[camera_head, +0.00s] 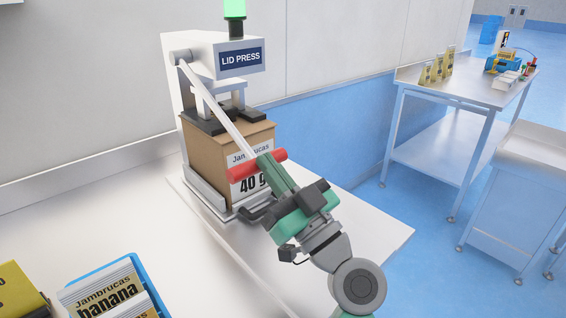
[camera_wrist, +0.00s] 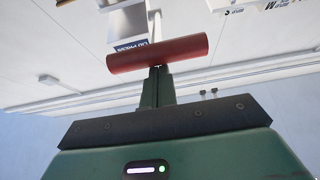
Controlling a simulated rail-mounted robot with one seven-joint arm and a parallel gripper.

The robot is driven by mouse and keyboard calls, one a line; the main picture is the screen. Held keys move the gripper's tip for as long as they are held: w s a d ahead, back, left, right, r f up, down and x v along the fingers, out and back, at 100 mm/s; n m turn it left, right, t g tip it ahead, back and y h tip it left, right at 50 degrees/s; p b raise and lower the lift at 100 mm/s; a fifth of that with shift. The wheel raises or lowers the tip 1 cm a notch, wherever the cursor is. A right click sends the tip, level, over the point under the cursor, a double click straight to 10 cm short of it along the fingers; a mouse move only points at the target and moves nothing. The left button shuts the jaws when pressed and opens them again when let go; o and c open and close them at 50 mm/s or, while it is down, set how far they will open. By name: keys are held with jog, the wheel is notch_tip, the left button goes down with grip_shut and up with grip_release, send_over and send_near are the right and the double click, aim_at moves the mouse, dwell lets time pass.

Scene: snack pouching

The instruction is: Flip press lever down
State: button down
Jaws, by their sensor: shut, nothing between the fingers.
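The lid press (camera_head: 217,52) stands at the back with a green lamp (camera_head: 235,10) on top. Its lever is a pale rod (camera_head: 213,100) that slants down from the pivot to a red handle (camera_head: 243,171), which hangs in front of the carton. A brown carton (camera_head: 207,160) sits in the press, and the dark press plate (camera_head: 213,120) is at its top. My gripper (camera_head: 268,163) is shut, with its fingertips at the middle of the red handle. In the wrist view the handle (camera_wrist: 180,52) lies across the fingertips, not between them; whether they touch is hard to tell.
A blue tray (camera_head: 137,262) with banana snack packs (camera_head: 105,292) and a yellow box (camera_head: 15,290) are at the lower left. A white table (camera_head: 468,84) with small pouches stands at the back right. The counter left of the press is clear.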

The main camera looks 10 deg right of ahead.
jog(key=f, duration=0.2)
jog(key=w+f, duration=0.1)
jog(key=shift+a+f, duration=0.3)
jog(key=shift+a, duration=0.1)
jog(key=shift+g, duration=0.3)
jog(key=s+d+r, duration=0.2)
jog(key=s+r, duration=0.2)
notch_tip(320, 180, down, 8)
jog(key=s+d, duration=0.1)
jog(key=s, duration=0.1)
jog(key=shift+s+d+r, duration=0.2)
jog(key=shift+s+d, duration=0.15)
